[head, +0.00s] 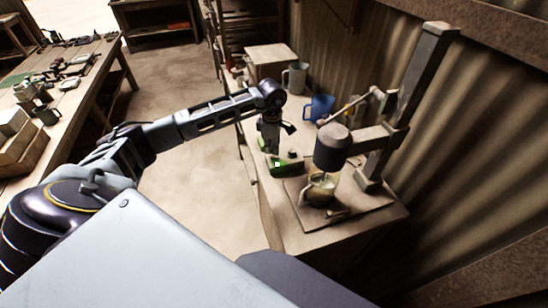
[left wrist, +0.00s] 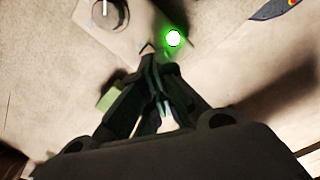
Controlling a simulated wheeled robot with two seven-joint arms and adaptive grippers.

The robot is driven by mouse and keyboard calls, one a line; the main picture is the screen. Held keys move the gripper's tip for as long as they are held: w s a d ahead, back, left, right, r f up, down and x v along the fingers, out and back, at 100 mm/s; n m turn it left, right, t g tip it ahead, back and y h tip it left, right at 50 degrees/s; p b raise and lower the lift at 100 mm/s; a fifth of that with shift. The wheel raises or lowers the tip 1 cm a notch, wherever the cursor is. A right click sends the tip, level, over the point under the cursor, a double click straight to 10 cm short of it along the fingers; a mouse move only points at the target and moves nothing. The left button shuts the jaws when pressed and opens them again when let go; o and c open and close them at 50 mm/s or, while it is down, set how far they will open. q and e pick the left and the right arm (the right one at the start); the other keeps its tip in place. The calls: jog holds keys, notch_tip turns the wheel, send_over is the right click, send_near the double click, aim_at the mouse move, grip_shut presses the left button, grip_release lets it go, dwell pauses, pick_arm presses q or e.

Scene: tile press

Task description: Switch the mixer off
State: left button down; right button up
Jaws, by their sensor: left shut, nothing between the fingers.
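The mixer (head: 332,150) has a dark cylindrical head on an arm from an upright post, above a pot (head: 321,188) of pale mix. A small control plate (left wrist: 125,28) carries a round dark knob (left wrist: 112,12) with a pale mark and a lit green lamp (left wrist: 173,38). The knob (head: 292,153) and green glow (head: 277,164) also show in the head view, left of the mixer head. My left gripper (head: 271,150) points down at the controls. Its shut, empty fingers (left wrist: 152,62) are just beside the plate; contact cannot be told. My right gripper is not in view.
A blue jug (head: 319,107) and grey mug (head: 295,77) stand farther back on the bench, near a box (head: 270,58). The mixer post (head: 405,105) rises at right by the corrugated wall. Another table (head: 75,95) is at left, with open floor (head: 180,85) between.

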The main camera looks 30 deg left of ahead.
aim_at(272, 157)
pick_arm(q)
jog(key=shift+f+b, duration=0.95)
jog(key=shift+f, duration=0.3)
dwell(1.7)
jog(key=shift+r, duration=0.1)
jog(key=shift+r+p, duration=0.4)
jog(key=shift+r, duration=0.2)
jog(key=shift+r+p, duration=1.35)
jog(key=shift+r, duration=1.5)
jog(key=shift+f, duration=0.1)
